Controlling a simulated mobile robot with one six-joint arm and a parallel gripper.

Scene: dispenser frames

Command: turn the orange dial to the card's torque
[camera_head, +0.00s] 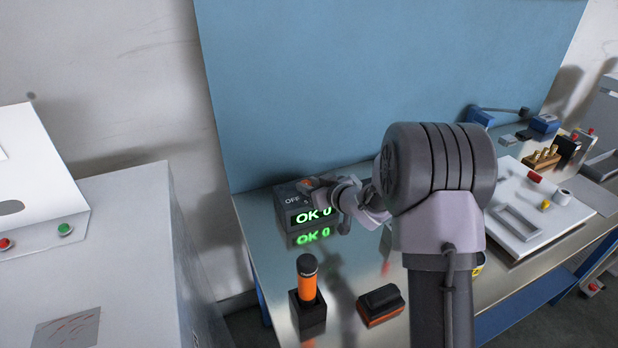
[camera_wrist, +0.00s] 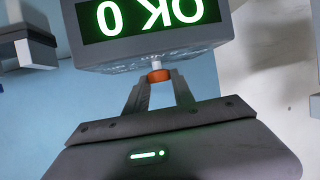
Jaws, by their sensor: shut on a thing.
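The orange dial (camera_head: 306,183) sits on top of a dark box (camera_head: 291,222) at the back left of the bench, beside an "OFF" label. The box's green display (camera_head: 313,216) reads "OK 0". My gripper (camera_head: 317,185) reaches the dial from the right. In the wrist view the dial (camera_wrist: 158,75) is between the two fingertips of my gripper (camera_wrist: 158,84), shut on it. The display (camera_wrist: 150,15) appears upside down there, with the lettering near the dial too blurred to read. I cannot make out a card with a torque value.
An orange-and-black tool (camera_head: 307,278) stands in a black holder (camera_head: 308,317) in front of the box. A black-and-orange block (camera_head: 380,304) lies to its right. A white tray (camera_head: 540,240) with small parts is farther right. A blue panel (camera_head: 330,80) rises behind the bench.

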